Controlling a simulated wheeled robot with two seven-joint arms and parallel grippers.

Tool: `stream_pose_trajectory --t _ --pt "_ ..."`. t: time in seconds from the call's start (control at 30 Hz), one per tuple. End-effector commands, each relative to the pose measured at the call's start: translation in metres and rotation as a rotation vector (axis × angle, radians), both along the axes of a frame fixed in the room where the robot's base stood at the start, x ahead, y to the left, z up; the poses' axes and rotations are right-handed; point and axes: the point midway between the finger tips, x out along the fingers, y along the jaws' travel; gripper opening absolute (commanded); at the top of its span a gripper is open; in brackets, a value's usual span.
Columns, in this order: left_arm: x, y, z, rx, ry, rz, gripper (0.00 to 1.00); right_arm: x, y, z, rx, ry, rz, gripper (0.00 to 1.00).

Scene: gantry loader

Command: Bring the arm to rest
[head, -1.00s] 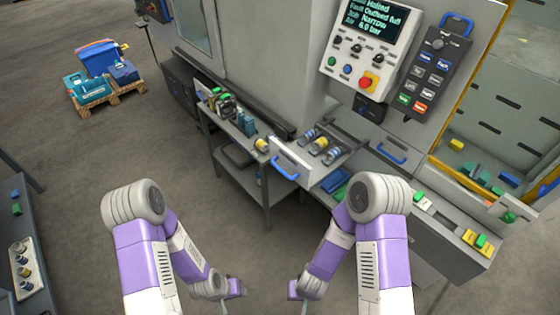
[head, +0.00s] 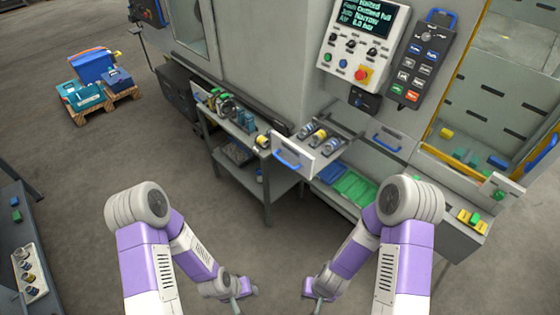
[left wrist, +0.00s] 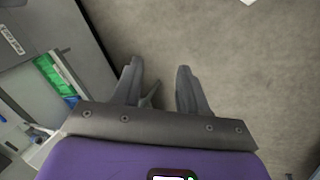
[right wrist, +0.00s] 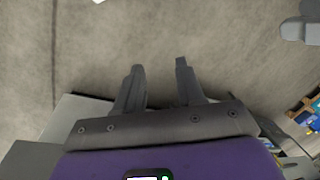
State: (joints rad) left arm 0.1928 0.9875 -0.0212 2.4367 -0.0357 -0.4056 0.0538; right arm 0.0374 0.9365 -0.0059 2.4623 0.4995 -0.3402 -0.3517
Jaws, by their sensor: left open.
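My left arm comes down from the left in the head view, and its gripper (head: 238,300) hangs low near the bottom edge. In the left wrist view its two fingers (left wrist: 158,70) stand apart with only floor between them, so it is open and empty. My right gripper (head: 318,303) hangs low on the right side, a short way from the left one. In the right wrist view its fingers (right wrist: 160,68) are also apart over bare floor, so it is open and empty. Neither gripper touches anything.
A grey machine with a control panel (head: 357,48) stands ahead. An open drawer with a blue handle (head: 288,160) juts out beside a grey cart (head: 250,165). A green bin (head: 352,187) lies below it. A side table (head: 50,270) is at left. Floor between is clear.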

Motion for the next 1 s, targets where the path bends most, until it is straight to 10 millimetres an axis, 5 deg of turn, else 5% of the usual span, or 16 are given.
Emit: stream_pose_trajectory --t 0.43,0.8,1.0 --pt "0.0 -0.008 -0.004 -0.019 0.006 -0.023 0.43 -0.004 0.0 -0.009 0.008 0.002 -0.016 0.38" --pt "-0.017 -0.008 -0.098 -0.029 0.05 -0.023 0.43 -0.01 0.001 -0.112 0.112 0.005 -0.042 0.38" --pt "-0.025 -0.009 -0.129 -0.035 0.068 -0.024 0.43 -0.014 0.003 -0.146 0.161 0.01 -0.052 0.38"
